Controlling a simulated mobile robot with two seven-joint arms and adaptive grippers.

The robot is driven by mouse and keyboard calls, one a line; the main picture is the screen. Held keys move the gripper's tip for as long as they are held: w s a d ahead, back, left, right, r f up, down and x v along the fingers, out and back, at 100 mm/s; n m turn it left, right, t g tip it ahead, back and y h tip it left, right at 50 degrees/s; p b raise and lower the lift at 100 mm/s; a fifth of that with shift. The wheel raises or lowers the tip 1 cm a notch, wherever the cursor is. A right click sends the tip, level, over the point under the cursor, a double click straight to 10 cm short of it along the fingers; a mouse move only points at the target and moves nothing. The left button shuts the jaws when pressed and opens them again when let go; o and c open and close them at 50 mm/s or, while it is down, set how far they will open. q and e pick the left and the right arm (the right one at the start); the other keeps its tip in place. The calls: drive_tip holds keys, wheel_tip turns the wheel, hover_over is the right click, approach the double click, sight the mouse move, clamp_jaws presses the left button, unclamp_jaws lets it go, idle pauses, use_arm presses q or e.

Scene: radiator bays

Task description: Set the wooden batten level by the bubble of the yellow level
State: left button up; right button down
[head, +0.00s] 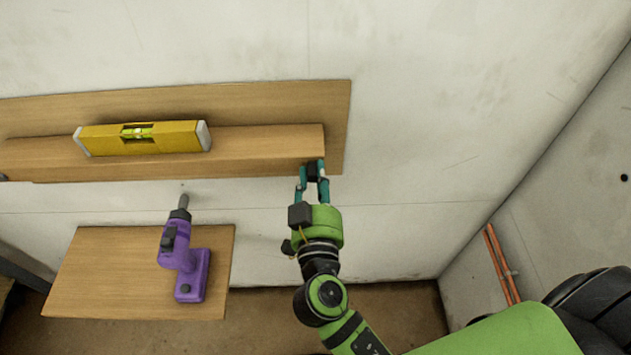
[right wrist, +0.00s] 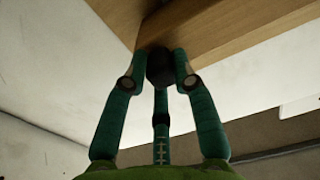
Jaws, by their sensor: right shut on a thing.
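The wooden batten (head: 262,143) runs along the wall in the head view, in front of a wooden backing board (head: 338,105). In the picture its right end sits slightly higher than its left. The yellow level (head: 178,137) lies on the batten. My right gripper (head: 313,168) is below the batten's right end. In the right wrist view its fingers (right wrist: 160,72) are closed around a dark round knob (right wrist: 160,68) under the batten (right wrist: 225,30). My left gripper is not in view.
Orange pipes (head: 501,265) run down the right-hand wall. The wall right of the batten is bare.

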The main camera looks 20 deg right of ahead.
drive_tip(key=shift+a, duration=0.1)
drive_tip(key=c, duration=1.1)
unclamp_jaws()
drive_tip(key=shift+a, duration=0.1)
drive_tip(key=v, duration=1.2)
